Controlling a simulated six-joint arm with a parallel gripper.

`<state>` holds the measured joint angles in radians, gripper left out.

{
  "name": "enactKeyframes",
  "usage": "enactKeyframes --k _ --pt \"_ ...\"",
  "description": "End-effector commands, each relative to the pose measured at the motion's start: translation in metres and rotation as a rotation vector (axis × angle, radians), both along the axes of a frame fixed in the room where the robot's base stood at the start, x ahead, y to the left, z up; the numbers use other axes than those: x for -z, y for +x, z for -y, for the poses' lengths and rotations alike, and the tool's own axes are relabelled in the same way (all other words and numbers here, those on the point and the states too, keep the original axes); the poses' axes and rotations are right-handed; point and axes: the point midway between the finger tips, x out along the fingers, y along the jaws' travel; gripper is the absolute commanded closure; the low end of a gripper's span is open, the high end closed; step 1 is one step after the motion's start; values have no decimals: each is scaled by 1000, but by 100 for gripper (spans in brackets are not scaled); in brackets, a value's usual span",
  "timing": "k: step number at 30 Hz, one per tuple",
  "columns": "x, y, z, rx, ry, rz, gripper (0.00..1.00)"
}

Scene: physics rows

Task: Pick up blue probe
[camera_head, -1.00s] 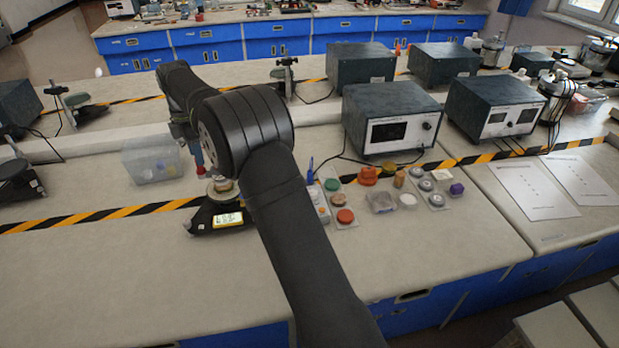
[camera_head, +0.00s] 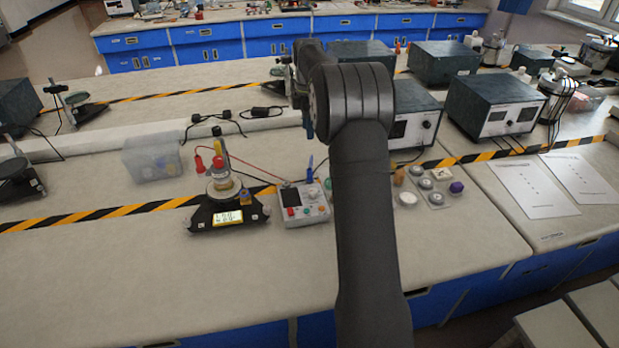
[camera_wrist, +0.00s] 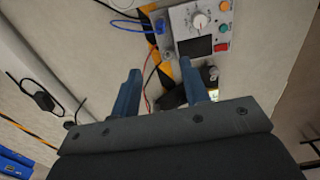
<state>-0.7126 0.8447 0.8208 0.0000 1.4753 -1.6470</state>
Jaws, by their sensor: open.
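The blue probe (camera_head: 309,170) stands at the back edge of a small meter box (camera_head: 303,206), its tip pointing up. In the wrist view a blue plug with a blue lead (camera_wrist: 159,26) shows at the edge of the meter box (camera_wrist: 200,28); I cannot tell whether this is the same piece. My gripper (camera_head: 308,132) hangs above and behind the box, its blue fingers pointing down. In the wrist view my gripper (camera_wrist: 160,69) is open, with nothing between its fingertips. The blue plug lies beyond the fingertips, apart from them.
Red probes (camera_head: 208,162) with a red lead are at the dark stand (camera_head: 228,215) on the left. A clear bin (camera_head: 152,162) is further left. Grey instruments (camera_head: 415,120) stand behind and right, partly hidden by my arm.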

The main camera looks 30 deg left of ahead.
Motion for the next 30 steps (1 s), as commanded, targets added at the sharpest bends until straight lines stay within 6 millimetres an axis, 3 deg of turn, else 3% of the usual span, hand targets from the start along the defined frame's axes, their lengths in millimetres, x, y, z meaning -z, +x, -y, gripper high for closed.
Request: enactKeyframes --k 5,16,30 --pt "23 1 3 4 -3 -3 59" --pt "102 1 3 3 -2 -2 59" --pt "142 1 4 3 -2 -2 59"
